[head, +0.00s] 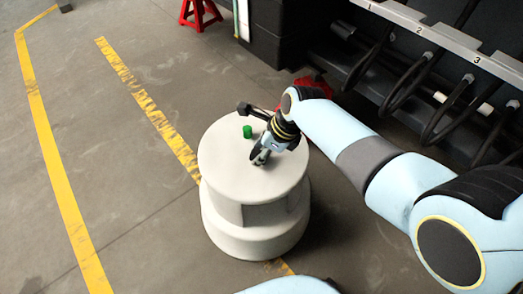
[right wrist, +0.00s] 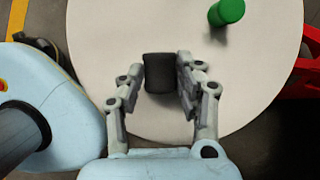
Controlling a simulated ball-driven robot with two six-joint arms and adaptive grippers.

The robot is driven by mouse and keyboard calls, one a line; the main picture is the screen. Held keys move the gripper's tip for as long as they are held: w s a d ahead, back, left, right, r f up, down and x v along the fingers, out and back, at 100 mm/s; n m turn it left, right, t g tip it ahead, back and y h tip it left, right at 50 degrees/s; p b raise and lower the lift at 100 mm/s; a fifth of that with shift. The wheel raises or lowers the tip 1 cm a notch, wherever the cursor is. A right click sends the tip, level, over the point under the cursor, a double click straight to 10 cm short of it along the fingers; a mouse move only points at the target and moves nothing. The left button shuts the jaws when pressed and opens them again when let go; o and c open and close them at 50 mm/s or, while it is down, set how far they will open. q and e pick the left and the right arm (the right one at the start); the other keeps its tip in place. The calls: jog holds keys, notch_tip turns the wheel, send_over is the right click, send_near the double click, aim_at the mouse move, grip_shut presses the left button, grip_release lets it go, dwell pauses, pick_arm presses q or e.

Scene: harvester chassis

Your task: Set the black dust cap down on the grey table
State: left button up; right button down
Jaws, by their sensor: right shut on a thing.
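The grey table (head: 222,165) is a pale round pedestal in the head view, and its top (right wrist: 95,35) fills most of the right wrist view. My right gripper (head: 261,158) is over the table's top and points down. In the right wrist view my right gripper (right wrist: 160,80) is shut on the black dust cap (right wrist: 159,73), a short dark cylinder between its fingertips. The cap is over the tabletop; I cannot tell whether it touches it. In the head view the cap does not show clearly behind the fingers. My left gripper is not in view.
A green cylinder (head: 247,131) stands on the tabletop near the gripper, also seen in the right wrist view (right wrist: 230,11). The left part of the tabletop is clear. A rack with black hoses (head: 440,95) stands right. A red stand (head: 199,12) is at the back.

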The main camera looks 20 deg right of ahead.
jog(key=shift+f, duration=0.1)
jog(key=c, duration=1.2)
grip_release()
jog(key=shift+c, duration=0.2)
jog(key=o, duration=0.4)
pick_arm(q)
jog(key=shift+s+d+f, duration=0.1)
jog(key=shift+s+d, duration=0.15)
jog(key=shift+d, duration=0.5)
pick_arm(e)
jog(key=shift+o, duration=0.2)
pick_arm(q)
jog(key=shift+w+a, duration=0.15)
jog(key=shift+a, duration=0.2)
pick_arm(e)
jog(key=v, duration=1.2)
jog(key=shift+a, duration=0.1)
